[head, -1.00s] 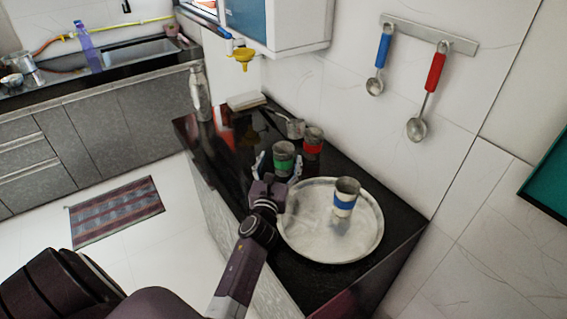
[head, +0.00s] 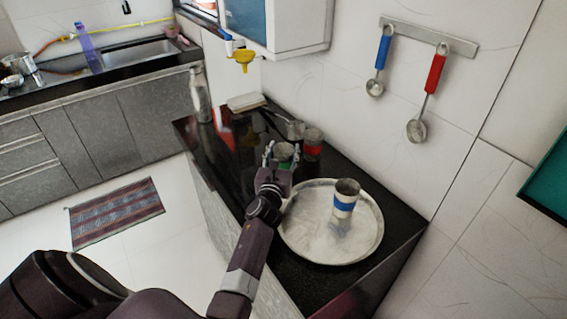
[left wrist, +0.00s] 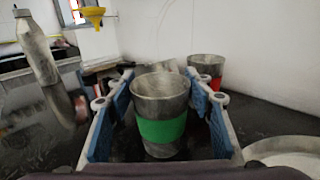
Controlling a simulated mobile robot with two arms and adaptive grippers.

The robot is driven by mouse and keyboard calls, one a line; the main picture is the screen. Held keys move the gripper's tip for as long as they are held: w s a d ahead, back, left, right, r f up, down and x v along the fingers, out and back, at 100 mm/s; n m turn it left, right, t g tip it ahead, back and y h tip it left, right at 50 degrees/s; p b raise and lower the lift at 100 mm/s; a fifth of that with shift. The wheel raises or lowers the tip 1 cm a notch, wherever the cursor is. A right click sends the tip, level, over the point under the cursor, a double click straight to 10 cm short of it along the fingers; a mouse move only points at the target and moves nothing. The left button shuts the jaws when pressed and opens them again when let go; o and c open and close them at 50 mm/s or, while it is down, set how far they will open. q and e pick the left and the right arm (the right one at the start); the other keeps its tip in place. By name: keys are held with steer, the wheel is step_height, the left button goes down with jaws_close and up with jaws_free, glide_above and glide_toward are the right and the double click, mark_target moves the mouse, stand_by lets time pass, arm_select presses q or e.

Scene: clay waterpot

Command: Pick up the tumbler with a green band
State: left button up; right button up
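The green-banded tumbler (head: 284,152) stands upright on the black counter (head: 300,270). In the left wrist view the green-banded tumbler (left wrist: 161,115) is a metal cup between the two blue-padded fingers of my left gripper (left wrist: 160,108). A gap shows on each side of it, so the fingers are apart and do not appear to touch it. In the head view my left gripper (head: 280,158) hides the tumbler's lower part. A red-banded tumbler (head: 313,145) stands just behind it to the right; it also shows in the left wrist view (left wrist: 206,72). My right gripper is not in view.
A round metal tray (head: 300,238) to the right holds a blue-banded tumbler (head: 345,198). A metal bottle (head: 201,95) stands at the far left of the counter. A white wall with hanging ladles (head: 417,128) bounds the counter behind.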

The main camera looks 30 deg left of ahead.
arm_select(q)
steer(key=c, duration=0.7)
steer(key=shift+r, duration=0.1)
